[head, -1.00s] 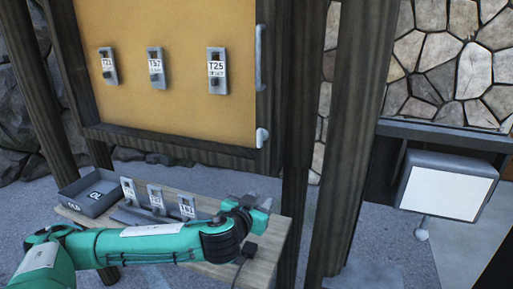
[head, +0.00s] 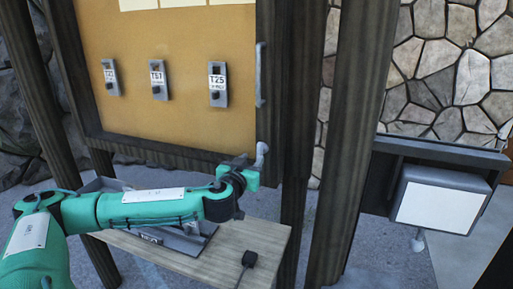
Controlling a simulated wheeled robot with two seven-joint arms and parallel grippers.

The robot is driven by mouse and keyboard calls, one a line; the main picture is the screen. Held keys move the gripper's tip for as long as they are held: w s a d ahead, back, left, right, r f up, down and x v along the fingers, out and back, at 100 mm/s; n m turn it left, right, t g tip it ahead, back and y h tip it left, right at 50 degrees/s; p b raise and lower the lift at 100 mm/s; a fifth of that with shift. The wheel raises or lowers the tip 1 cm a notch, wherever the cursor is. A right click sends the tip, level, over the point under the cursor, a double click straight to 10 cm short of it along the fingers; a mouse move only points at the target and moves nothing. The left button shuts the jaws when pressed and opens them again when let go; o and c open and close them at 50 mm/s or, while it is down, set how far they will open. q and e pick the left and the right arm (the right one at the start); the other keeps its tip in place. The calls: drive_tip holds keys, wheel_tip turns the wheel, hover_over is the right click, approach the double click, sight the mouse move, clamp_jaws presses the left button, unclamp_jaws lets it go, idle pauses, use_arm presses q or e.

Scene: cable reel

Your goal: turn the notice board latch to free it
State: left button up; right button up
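The notice board (head: 180,45) has a yellow-brown face in a dark wooden frame. Its pale grey latch (head: 262,150) sits at the lower right of the frame, below a long vertical grey handle (head: 261,75). My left gripper (head: 250,162) is at the latch, its fingers looking apart. The fingertips overlap the latch's lower part in the picture, and I cannot tell whether they touch it. My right gripper is not in view.
Several tagged grey holders, such as T25 (head: 217,85), hang on the board. A wooden table (head: 255,240) below carries a partly hidden tray and rack, plus a small black object (head: 248,259). Dark posts (head: 345,150) and a white-faced box (head: 440,203) stand to the right.

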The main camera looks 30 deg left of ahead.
sight(258, 152)
use_arm(q)
drive_tip(key=p+x, duration=0.1)
drive_tip(key=x, duration=0.3)
drive_tip(key=shift+w+p, duration=0.35)
drive_tip(key=shift+w, duration=0.05)
drive_tip(key=shift+c, duration=0.7)
clamp_jaws()
